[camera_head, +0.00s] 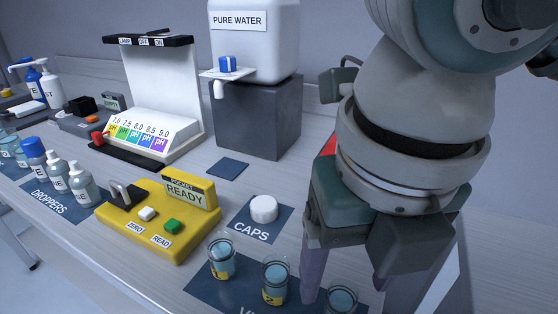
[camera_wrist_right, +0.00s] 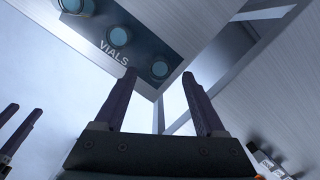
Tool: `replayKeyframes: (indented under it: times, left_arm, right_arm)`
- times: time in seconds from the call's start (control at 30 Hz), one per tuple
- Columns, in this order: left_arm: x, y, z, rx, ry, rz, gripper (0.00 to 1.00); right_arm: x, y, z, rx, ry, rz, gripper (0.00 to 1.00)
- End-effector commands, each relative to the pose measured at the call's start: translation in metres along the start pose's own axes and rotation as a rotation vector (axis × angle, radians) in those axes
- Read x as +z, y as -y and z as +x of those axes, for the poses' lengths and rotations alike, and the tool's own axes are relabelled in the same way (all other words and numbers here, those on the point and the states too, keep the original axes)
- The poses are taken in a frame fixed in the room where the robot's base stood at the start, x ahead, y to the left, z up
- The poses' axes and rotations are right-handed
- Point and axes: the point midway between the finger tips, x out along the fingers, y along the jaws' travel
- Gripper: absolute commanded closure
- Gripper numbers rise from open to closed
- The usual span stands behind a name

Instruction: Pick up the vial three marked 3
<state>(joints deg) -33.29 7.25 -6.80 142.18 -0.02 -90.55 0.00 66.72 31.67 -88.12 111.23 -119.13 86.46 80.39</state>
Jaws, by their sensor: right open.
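Three glass vials with blue liquid stand in a row on the dark VIALS mat: a left vial (camera_head: 221,260), a middle vial (camera_head: 274,283) and a right vial (camera_head: 341,299). Yellow labels show on the left two; no number shows on the right one, so I cannot confirm it is vial three. My right gripper (camera_head: 345,286) is open and empty, pointing down beside the right vial. In the right wrist view, its fingertips (camera_wrist_right: 159,75) lie either side of the right vial (camera_wrist_right: 160,69) in the picture. My left gripper (camera_wrist_right: 25,108) shows at that view's left edge, fingers apart.
A white cap (camera_head: 264,209) sits on the CAPS mat behind the vials. A yellow meter (camera_head: 158,222) reading READY stands to their left, with dropper bottles (camera_head: 82,186) beyond. The water tank stand (camera_head: 258,118) rises behind. The table's front edge is close to the vials.

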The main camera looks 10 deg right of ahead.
Motion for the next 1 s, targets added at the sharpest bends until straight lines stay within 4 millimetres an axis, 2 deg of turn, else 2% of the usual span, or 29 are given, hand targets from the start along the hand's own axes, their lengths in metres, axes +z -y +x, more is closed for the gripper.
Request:
replayKeyframes:
  times: [0.13, 0.4, 1.0]
  left_arm:
    - [0.0, 0.0, 0.0, 0.001, 0.0, 0.0, 0.5]
    - [0.0, -0.002, 0.0, 0.006, -0.001, -0.006, 0.5]
    - [-0.001, -0.003, 0.0, 0.009, -0.001, -0.009, 0.5]
  right_arm:
    - [-0.001, 0.0, 0.018, 0.001, -0.003, 0.001, 0.28]
    - [-0.001, -0.001, 0.02, 0.003, -0.002, 0.0, 0.29]
    - [-0.001, 0.0, 0.02, 0.003, -0.002, 0.0, 0.96]
